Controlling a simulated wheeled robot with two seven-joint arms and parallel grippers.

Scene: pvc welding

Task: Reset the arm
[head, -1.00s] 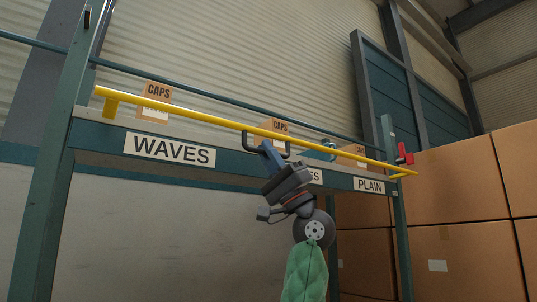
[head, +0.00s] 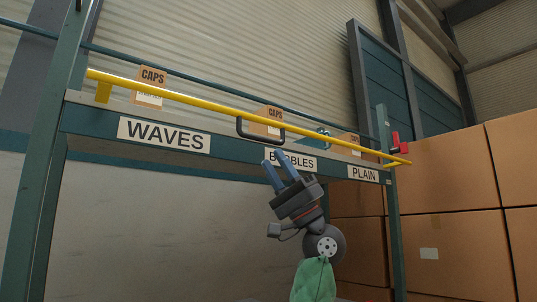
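A gap shows between the tips and the handle.
A teal rack beam (head: 85,122) carries WAVES (head: 164,134), BUBBLES (head: 292,161) and PLAIN (head: 363,173) signs. CAPS boxes (head: 150,86) stand behind the yellow bar. A red part (head: 395,142) sits at the bar's right end. Large stacked cartons (head: 440,180) fill the right side.

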